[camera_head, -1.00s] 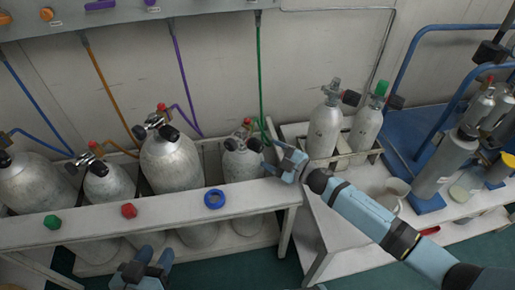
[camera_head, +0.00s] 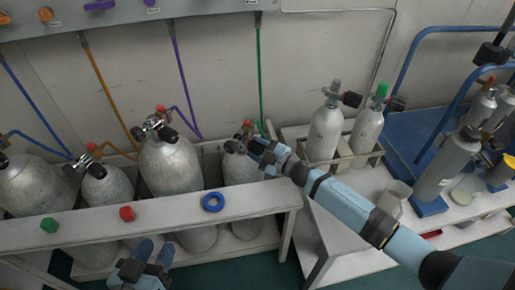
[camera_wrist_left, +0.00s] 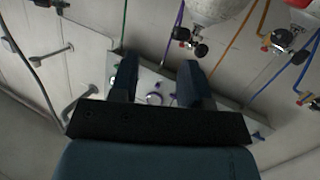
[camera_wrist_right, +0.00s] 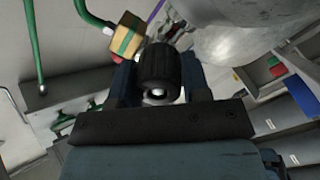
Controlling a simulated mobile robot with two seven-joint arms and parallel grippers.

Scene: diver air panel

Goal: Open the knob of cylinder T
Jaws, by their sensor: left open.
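A grey cylinder (camera_head: 240,170) with a valve and a green hose (camera_head: 260,75) above it stands at the right end of the rack. No readable label shows which cylinder is T. My right gripper (camera_head: 254,147) is at this cylinder's valve, coming from the right. In the right wrist view, a ribbed black knob (camera_wrist_right: 158,70) sits between the fingers of my right gripper (camera_wrist_right: 159,85); whether they press on it cannot be told. My left gripper (camera_head: 150,252) is open and empty in front of the rack, its fingers also showing in the left wrist view (camera_wrist_left: 158,82).
Several other cylinders (camera_head: 170,165) stand left in the rack behind a white rail (camera_head: 255,198). Two cylinders (camera_head: 325,132) stand in a holder to the right.

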